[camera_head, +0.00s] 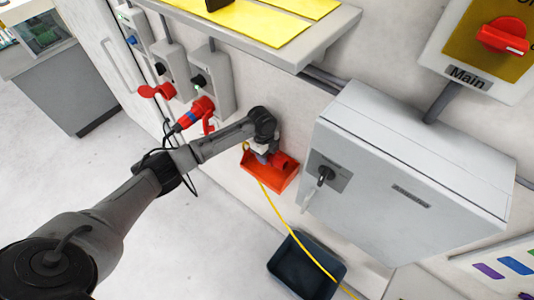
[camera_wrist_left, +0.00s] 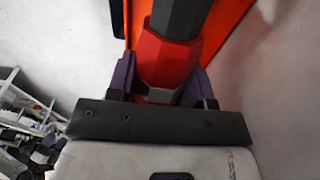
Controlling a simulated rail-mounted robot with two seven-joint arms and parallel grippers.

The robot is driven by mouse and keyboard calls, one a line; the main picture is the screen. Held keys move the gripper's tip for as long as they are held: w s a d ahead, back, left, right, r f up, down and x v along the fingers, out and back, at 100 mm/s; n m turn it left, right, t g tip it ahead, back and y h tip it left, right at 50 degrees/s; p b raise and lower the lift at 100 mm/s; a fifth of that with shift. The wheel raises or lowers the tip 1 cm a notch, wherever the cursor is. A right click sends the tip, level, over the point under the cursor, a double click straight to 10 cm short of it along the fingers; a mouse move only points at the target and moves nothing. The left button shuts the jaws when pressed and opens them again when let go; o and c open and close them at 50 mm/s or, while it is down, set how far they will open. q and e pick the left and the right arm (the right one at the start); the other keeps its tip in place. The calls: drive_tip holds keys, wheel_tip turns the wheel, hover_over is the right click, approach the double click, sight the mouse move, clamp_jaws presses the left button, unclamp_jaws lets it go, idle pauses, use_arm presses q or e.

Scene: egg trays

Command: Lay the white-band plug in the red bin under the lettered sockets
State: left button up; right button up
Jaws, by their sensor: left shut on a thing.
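The red bin (camera_head: 268,184) hangs on the wall left of the grey cabinet. My left gripper (camera_head: 262,155) is at the bin's opening, shut on a plug with a red section (camera_head: 284,162) and a dark section. In the left wrist view, the gripper's purple fingers (camera_wrist_left: 163,78) are on both sides of the plug's red section (camera_wrist_left: 166,58), with the orange-red bin (camera_wrist_left: 232,20) behind. Its white band cannot be made out clearly. Whether the plug touches the bin floor is hidden. The lettered sockets (camera_head: 215,82) are on the wall up left; their letters are not readable. My right gripper is out of view.
A red plug with a blue band (camera_head: 188,119) is at the rightmost socket. The grey cabinet (camera_head: 400,180) with a key stands close right. A shelf (camera_head: 318,42) is above.

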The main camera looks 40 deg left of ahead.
use_arm(q)
drive_tip(key=b, duration=0.4)
hover_over(268, 172)
wheel_tip(268, 172, down, 5)
drive_tip(key=shift+s+a+r, duration=0.1)
drive_tip(key=shift+a+r, duration=0.05)
drive_tip(key=shift+r, duration=0.05)
drive_tip(key=shift+f+b, duration=1.3)
drive_tip(key=shift+f, duration=1.2)
drive_tip(key=o, duration=0.5)
drive_tip(key=o, duration=0.7)
